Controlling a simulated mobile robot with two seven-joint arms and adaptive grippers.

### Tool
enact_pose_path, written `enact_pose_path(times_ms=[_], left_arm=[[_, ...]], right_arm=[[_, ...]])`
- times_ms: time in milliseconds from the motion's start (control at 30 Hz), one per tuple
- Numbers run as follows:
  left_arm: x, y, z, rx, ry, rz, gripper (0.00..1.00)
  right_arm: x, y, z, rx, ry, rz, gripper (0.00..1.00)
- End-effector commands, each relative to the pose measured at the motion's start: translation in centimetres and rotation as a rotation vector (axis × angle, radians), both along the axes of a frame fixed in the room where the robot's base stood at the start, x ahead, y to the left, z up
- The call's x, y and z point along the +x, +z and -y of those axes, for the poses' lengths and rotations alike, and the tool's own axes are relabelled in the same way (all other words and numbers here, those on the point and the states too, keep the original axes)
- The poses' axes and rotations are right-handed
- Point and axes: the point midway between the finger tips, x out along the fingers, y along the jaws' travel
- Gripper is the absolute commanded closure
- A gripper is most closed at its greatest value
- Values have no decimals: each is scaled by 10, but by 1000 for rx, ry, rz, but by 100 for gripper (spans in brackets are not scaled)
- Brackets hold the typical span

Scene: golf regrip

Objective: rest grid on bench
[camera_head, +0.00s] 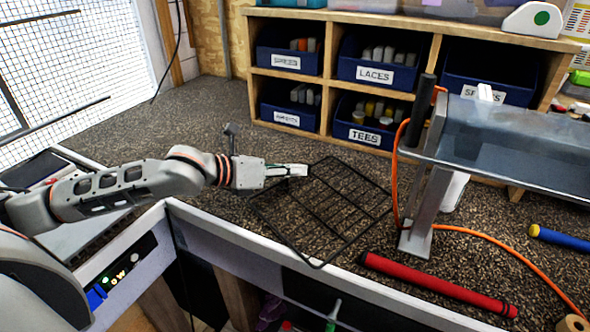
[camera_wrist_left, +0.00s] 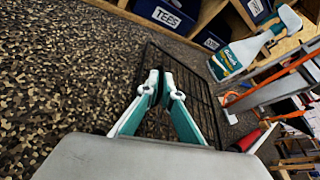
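The grid (camera_head: 322,211) is a black wire rack with a rim and crossing bars, above or on the dark speckled bench (camera_head: 215,105). Its near corner is at the bench's front edge. I cannot tell whether its underside touches the bench all over. My left gripper (camera_head: 303,171) is at the grid's far left rim. In the left wrist view the grid (camera_wrist_left: 200,88) spreads behind and right of the fingers. The fingertips (camera_wrist_left: 161,86) close together at its rim and appear shut on it. My right gripper is in neither view.
A wooden cubby with blue bins (camera_head: 374,75) stands behind. A metal stand (camera_head: 430,205) with an orange cord is right of the grid. A red tube (camera_head: 435,284) lies near the front edge, a blue one (camera_head: 560,238) farther right. Bare bench lies behind and left of the grid.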

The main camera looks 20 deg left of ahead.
Motion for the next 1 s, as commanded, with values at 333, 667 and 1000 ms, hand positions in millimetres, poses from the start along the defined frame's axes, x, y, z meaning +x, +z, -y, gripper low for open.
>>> enact_pose_path(times_ms=[333,667,1000], left_arm=[[0,1,0,0,-1,2,100],[0,-5,0,1,0,1,100],[0,-12,0,1,0,1,100]], right_arm=[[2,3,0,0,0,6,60],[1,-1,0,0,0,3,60],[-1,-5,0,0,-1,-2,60]])
